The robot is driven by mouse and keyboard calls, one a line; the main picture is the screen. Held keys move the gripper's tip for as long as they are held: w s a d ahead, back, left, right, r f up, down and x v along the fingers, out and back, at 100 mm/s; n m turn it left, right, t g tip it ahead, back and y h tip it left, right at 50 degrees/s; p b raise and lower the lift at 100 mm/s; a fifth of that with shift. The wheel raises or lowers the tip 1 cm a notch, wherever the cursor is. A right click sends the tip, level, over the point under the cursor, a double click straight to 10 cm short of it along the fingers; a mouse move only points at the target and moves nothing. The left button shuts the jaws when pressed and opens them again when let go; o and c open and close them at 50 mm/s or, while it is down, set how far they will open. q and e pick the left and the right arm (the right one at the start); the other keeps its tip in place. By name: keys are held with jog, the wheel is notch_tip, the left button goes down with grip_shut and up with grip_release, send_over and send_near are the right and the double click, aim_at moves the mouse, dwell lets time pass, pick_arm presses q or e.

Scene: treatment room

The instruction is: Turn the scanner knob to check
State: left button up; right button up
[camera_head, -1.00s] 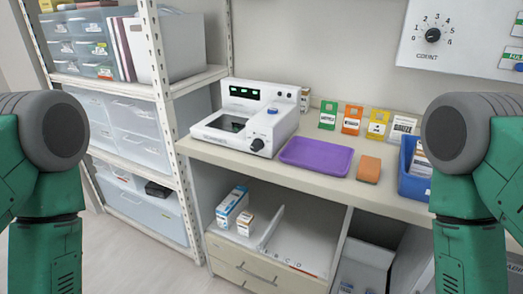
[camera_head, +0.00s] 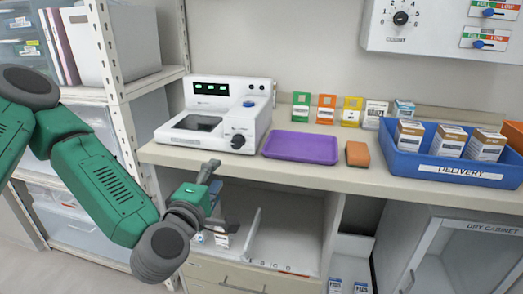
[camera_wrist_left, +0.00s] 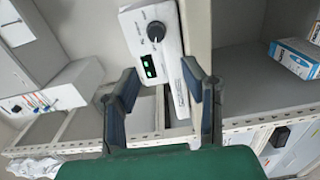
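The white scanner (camera_head: 214,117) stands on the counter, with a green-lit display at its back and a dark knob (camera_head: 238,141) at its front right corner. My left gripper (camera_head: 222,198) is below and in front of the counter edge, lower than the knob and apart from it. In the left wrist view, the two fingers of my left gripper (camera_wrist_left: 160,82) are spread with nothing between them. Beyond the fingertips that view shows a white face with a dark knob (camera_wrist_left: 155,31) and a small green display. My right gripper is not in view.
A purple tray (camera_head: 300,148) and an orange block (camera_head: 357,154) lie right of the scanner. A blue delivery bin (camera_head: 446,173) holds boxes. A wall panel has another dark knob (camera_head: 401,18). The counter edge (camera_head: 290,173) and open shelf are close to my left gripper.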

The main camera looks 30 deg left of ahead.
aim_at(235, 146)
pick_arm(q)
jog(key=x, duration=0.4)
jog(key=b+x, duration=0.1)
jog(key=x, duration=0.7)
jog(key=shift+w+a+r, duration=0.15)
jog(key=shift+w+a, duration=0.1)
jog(key=shift+a, duration=0.1)
jog(key=shift+w+d+r, duration=0.1)
jog(key=shift+w+d, duration=0.05)
jog(key=shift+w, duration=0.4)
jog(key=shift+w+d, duration=0.1)
jog(key=shift+d, duration=0.1)
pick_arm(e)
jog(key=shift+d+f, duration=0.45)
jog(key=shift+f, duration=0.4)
pick_arm(q)
jog(key=shift+a, duration=0.1)
jog(key=c, duration=0.9)
jog(key=shift+o, duration=0.2)
jog(key=shift+a, duration=0.1)
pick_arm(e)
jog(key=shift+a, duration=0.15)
